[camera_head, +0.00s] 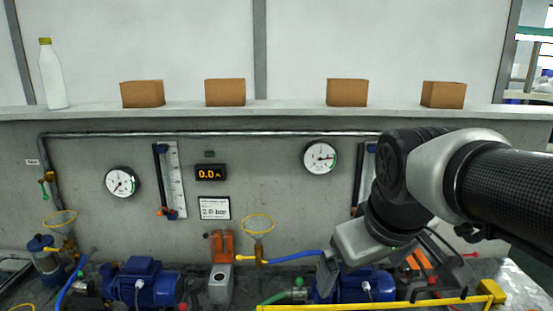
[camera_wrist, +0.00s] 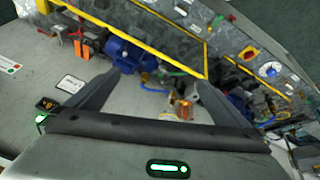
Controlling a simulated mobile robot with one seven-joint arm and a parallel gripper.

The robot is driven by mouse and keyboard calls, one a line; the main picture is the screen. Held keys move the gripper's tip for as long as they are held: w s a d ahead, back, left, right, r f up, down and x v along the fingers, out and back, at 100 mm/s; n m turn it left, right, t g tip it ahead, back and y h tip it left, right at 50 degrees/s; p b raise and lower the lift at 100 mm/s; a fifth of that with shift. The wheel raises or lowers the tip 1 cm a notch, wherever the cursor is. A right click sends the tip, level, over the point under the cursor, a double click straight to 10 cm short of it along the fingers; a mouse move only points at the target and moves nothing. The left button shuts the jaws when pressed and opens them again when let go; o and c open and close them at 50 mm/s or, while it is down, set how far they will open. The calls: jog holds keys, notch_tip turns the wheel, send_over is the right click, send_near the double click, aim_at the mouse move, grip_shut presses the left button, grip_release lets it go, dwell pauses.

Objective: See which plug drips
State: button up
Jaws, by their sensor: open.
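Two blue pumps stand at the foot of the wall in the head view, a left pump (camera_head: 147,284) and a right pump (camera_head: 366,284). A blue pump also shows between and beyond my fingers in the wrist view (camera_wrist: 130,54). A green fitting (camera_head: 298,282) sits beside the right pump. I cannot make out the plugs clearly, and no drip is visible on either pump. My gripper (camera_wrist: 160,78) is open and empty, its two fingers wide apart. In the head view my gripper and arm hang in front of the right pump and hide part of it.
A yellow rail (camera_head: 375,304) runs along the front right. A left gauge (camera_head: 122,182), a right gauge (camera_head: 320,158) and an orange display (camera_head: 211,173) reading 0.0 are on the wall. A bottle (camera_head: 52,76) and several boxes stand on the ledge. Hoses cross the low bench.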

jog(key=s+f+m, duration=0.2)
jog(key=s+m, duration=0.1)
jog(key=s, duration=0.3)
jog(key=shift+s+m, duration=0.4)
jog(key=shift+f, duration=0.1)
notch_tip(320, 180, down, 28)
jog(key=b, duration=2.8)
jog(key=shift+s+d+f, duration=0.15)
jog(key=shift+s+f, duration=0.05)
jog(key=shift+s, duration=0.25)
